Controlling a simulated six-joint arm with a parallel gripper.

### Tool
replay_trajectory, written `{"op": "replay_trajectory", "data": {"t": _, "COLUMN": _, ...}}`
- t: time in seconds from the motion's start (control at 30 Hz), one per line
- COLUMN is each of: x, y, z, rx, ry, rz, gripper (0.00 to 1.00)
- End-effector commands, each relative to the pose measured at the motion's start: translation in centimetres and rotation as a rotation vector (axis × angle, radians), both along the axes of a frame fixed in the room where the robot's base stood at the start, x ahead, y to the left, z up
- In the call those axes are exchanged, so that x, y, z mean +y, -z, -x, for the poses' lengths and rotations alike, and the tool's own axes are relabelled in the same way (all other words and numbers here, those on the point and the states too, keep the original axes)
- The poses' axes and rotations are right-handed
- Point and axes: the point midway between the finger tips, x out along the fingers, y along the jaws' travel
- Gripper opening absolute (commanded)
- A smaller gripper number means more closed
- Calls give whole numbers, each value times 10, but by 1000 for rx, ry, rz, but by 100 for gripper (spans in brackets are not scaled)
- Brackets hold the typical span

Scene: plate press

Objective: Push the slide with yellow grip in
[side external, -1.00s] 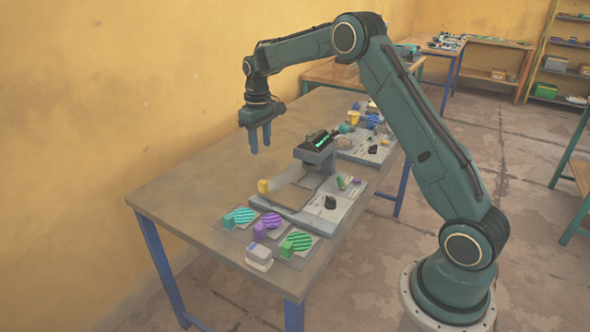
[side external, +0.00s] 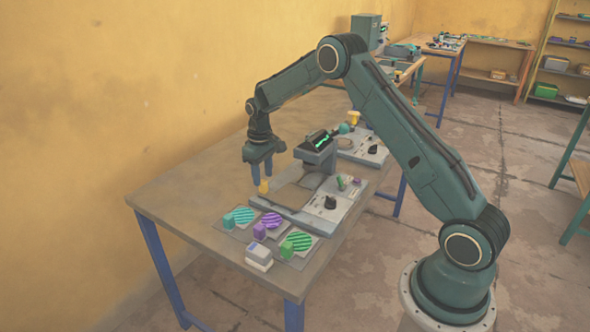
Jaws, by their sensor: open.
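The slide's yellow grip (side external: 264,187) stands at the left end of the near press (side external: 318,200), a light grey base plate with a dark upright head (side external: 317,147). The flat slide (side external: 292,195) shows as a greyish plate reaching left from under the head. My gripper (side external: 262,180) points down with its fingers apart, right at the yellow grip. One finger is left of the grip and the other partly to its right. Whether they touch the grip cannot be told.
Striped discs in teal (side external: 243,215), purple (side external: 271,219) and green (side external: 299,241), each with a block, lie on the near table corner. A white-grey block (side external: 259,257) sits beside them. A second press (side external: 362,147) stands behind. The table's left side is clear.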

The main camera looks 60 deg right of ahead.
Motion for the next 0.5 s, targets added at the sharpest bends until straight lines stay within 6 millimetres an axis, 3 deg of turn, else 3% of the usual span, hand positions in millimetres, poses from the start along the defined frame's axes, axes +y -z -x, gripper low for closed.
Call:
{"op": "replay_trajectory", "data": {"t": 0.2, "x": 0, "y": 24, "z": 0, "rx": 0, "ry": 0, "rz": 0, "gripper": 42}}
{"op": "replay_trajectory", "data": {"t": 0.5, "x": 0, "y": 33, "z": 0, "rx": -1, "ry": 0, "rz": 0, "gripper": 42}}
